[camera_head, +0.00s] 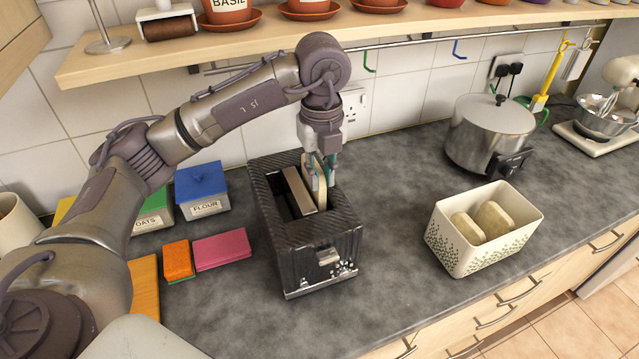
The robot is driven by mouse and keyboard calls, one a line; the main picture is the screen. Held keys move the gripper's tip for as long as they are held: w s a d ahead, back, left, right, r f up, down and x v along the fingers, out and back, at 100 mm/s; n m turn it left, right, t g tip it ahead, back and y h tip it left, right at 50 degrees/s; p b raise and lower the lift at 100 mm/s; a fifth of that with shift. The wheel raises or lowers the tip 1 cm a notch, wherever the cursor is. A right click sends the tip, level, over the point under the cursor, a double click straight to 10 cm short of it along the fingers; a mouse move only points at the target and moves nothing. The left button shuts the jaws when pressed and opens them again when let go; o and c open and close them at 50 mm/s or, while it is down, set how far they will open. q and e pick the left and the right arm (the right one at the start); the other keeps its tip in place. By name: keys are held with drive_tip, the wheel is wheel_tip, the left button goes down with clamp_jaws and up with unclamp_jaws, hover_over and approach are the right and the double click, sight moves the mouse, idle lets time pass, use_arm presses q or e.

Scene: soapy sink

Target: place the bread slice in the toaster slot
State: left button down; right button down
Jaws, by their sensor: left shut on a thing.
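The black toaster (300,238) stands on the grey counter with its top openings facing up and its lever side toward the front. My left gripper (321,168) points down over the right slot and is shut on a pale bread slice (317,188). The slice is upright, and its lower part is at or in the right slot; how deep it sits is hard to tell. A flat light piece (298,190) stands beside it, along the middle of the toaster top. The left slot looks dark and empty. My right gripper is out of view.
A patterned bread bin (462,258) with bread slices stands to the right. A steel pot (490,132) is behind it. A blue-lidded flour tin (203,192) and sponges (222,249) lie left. A wooden shelf (260,42) runs above. Counter between toaster and bin is clear.

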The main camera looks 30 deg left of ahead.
sight(319, 198)
use_arm(q)
wheel_tip(319, 198, down, 2)
drive_tip(key=shift+s+f+p, duration=0.1)
drive_tip(key=shift+f+p, duration=0.05)
drive_tip(key=shift+p, duration=0.25)
drive_tip(key=shift+f, duration=0.45)
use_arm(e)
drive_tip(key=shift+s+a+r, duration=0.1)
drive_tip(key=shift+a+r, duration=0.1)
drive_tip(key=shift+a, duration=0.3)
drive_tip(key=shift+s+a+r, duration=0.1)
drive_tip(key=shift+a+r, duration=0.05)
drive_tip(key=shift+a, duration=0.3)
use_arm(q)
drive_tip(key=c, duration=1.6)
unclamp_jaws()
drive_tip(key=shift+f, duration=0.1)
drive_tip(key=o, duration=0.5)
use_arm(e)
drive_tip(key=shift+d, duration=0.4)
